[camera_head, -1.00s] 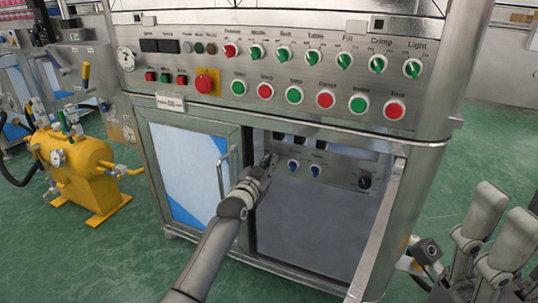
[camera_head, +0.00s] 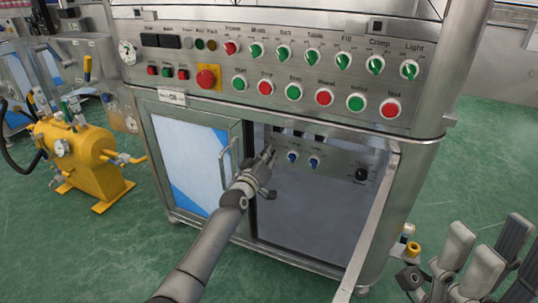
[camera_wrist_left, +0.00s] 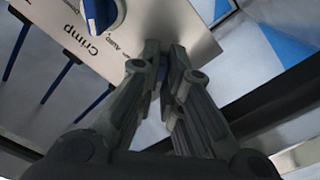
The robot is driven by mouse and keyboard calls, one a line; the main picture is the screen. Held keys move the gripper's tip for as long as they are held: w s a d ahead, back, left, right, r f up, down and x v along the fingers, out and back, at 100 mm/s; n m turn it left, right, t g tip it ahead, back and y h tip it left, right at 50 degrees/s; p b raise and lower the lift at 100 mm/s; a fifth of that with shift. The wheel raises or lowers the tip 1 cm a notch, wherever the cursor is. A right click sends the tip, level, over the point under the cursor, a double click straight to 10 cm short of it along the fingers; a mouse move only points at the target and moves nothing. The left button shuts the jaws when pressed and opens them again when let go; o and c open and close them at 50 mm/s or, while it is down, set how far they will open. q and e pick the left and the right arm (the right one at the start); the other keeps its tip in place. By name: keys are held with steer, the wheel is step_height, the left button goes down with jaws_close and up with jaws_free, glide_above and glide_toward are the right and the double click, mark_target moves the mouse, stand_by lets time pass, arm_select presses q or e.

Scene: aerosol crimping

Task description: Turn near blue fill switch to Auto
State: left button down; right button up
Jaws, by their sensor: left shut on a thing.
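In the head view, two blue switches show on the grey panel inside the open cabinet bay, the left one (camera_head: 291,158) and the right one (camera_head: 314,162). My left gripper (camera_head: 270,152) is at that panel, just left of them. In the left wrist view, the left gripper's fingertips (camera_wrist_left: 164,52) are close together on a blue switch (camera_wrist_left: 163,72), mostly hidden between the fingers; its label and setting cannot be read. Another blue switch (camera_wrist_left: 103,12), beside the words Crimp and Auto, stands clear of the fingers. My right gripper (camera_head: 470,262) is at the lower right, away from the panel.
The upper control panel (camera_head: 190,60) carries green and red knobs and buttons. A cabinet door with a bar handle (camera_head: 226,160) is left of the bay. A steel edge (camera_head: 372,225) bounds the bay on the right. A yellow tank (camera_head: 85,160) stands left on the green floor.

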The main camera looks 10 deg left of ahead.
arm_select(q)
steer(key=shift+n, duration=0.8)
steer(key=c, duration=1.9)
jaws_free()
steer(key=shift+o, duration=0.2)
steer(key=s+a, duration=0.2)
steer(key=s, duration=0.9)
steer(key=shift+s+a, duration=0.2)
steer(key=shift+s, duration=0.2)
steer(key=shift+f, duration=0.1)
